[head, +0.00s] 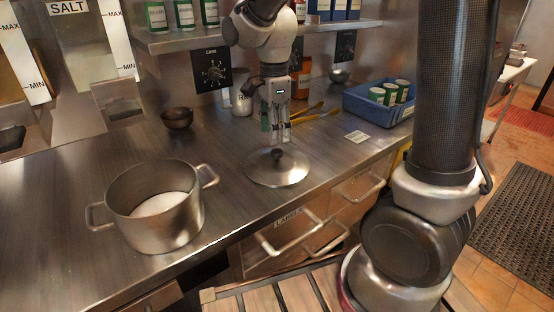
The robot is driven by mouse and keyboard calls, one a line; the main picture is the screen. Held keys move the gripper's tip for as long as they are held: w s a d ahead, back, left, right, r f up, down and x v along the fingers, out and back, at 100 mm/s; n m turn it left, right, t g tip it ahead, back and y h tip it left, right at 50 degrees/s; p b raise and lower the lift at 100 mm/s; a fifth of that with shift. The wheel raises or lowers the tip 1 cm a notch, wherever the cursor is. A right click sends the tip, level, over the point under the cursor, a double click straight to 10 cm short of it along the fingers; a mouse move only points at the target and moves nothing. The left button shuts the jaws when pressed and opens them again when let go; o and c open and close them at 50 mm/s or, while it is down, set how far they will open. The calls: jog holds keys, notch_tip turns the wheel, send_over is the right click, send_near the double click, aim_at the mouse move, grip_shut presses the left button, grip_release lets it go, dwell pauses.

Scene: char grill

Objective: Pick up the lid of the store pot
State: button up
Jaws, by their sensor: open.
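The metal pot lid (291,175) lies flat on the steel counter, with its dark knob (277,155) facing up. The store pot (158,213) stands uncovered to the left of the lid, with two side handles and something white inside. My gripper (280,137) points down just above the knob, open and empty. A small gap seems to show between the fingertips and the knob, though the exact distance is hard to tell from this view.
A dark bowl (177,118) sits at the back left. A blue crate (376,118) with several green-labelled tins stands at the right. Yellow-handled tools (318,114) lie behind my gripper. A shelf (180,39) runs along the wall. Bare counter (228,185) separates pot and lid.

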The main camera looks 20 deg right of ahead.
aim_at(277, 151)
jog(key=shift+w+m, duration=0.15)
jog(key=shift+m, duration=1.65)
jog(key=shift+f, duration=0.2)
jog(key=f, duration=0.7)
jog(key=shift+d+f, duration=0.15)
jog(key=shift+d, duration=0.2)
grip_shut()
